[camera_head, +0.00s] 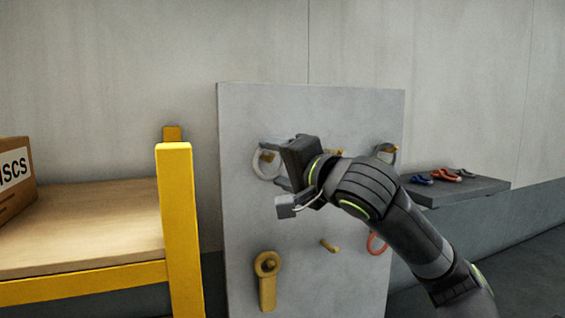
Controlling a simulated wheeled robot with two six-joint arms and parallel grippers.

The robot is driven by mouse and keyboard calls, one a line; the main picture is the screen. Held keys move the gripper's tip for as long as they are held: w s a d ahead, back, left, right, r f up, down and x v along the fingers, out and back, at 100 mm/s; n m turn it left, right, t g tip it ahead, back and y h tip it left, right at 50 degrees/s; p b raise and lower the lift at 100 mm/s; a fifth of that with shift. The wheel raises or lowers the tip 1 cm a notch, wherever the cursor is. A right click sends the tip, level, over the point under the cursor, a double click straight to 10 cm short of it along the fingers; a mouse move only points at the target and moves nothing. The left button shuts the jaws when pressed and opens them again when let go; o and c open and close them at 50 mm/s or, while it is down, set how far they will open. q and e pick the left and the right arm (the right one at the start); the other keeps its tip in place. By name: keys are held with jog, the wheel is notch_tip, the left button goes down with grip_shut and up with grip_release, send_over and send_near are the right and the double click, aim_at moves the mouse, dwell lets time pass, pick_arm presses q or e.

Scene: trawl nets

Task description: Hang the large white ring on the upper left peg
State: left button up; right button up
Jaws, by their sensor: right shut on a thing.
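The large white ring (257,165) is at the upper left of the grey peg board. The upper left peg (268,155) shows, yellowish, inside the ring's opening. I cannot tell whether the ring is around the peg or just in front of it. My right gripper (274,164) reaches in from the right, close to the board, and is shut on the white ring. Its fingers and body hide the ring's right part. My left gripper is not in view.
The grey board (305,215) carries an upper middle peg (337,152), a grey ring (390,149), a yellow ring-ended tool (267,285), a bare lower peg (328,246) and a red ring (375,246). A yellow-framed table (80,225) stands left; a shelf (460,190) with small clips is right.

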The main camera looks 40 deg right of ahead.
jog(key=shift+w+d+f+b, duration=0.15)
jog(key=shift+w+f, duration=0.2)
jog(key=shift+w, duration=0.2)
jog(key=shift+w+d+f+b, duration=0.15)
jog(key=shift+w+f, duration=0.15)
jog(key=shift+w, duration=0.25)
jog(key=o, duration=1.1)
jog(key=shift+o, duration=0.2)
jog(key=shift+s, duration=0.1)
jog(key=s+b, duration=1.3)
jog(key=s, duration=0.4)
jog(key=shift+s+d, duration=0.15)
jog(key=shift+d, duration=0.05)
